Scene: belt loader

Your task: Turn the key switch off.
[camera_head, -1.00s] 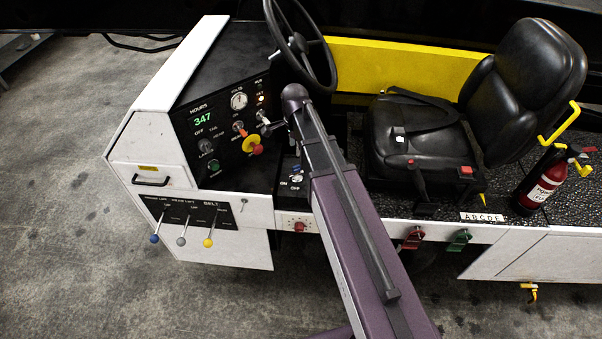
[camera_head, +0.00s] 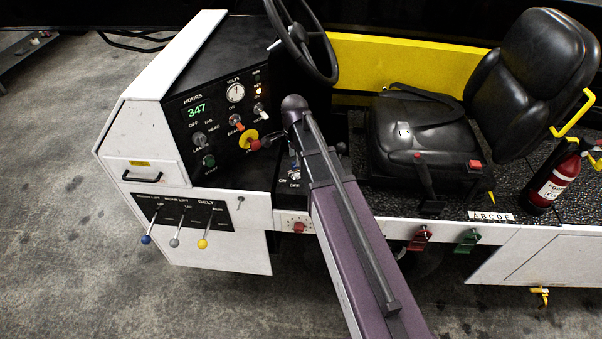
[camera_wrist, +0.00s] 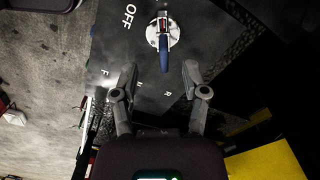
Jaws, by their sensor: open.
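The key switch (camera_wrist: 174,37) is a round silver disc with a blue-headed key, on a dark panel beside the word OFF. It is at the top middle of the wrist view. The key's blue head points down the picture, toward my gripper (camera_wrist: 159,73). My gripper is open and empty, with one finger on each side of the key's line and the key head close to the gap between the tips. In the head view the switch (camera_head: 294,173) is small, by ON and OFF labels left of the seat. My arm hides most of my gripper there.
A steering wheel (camera_head: 300,38) stands above. The dashboard (camera_head: 212,155) holds gauges, knobs and a red-and-yellow stop button (camera_head: 247,140). The black seat (camera_head: 425,135) is to the right. Shift letters F, N and R lie near my fingers. Several belt levers (camera_head: 176,238) are at lower left.

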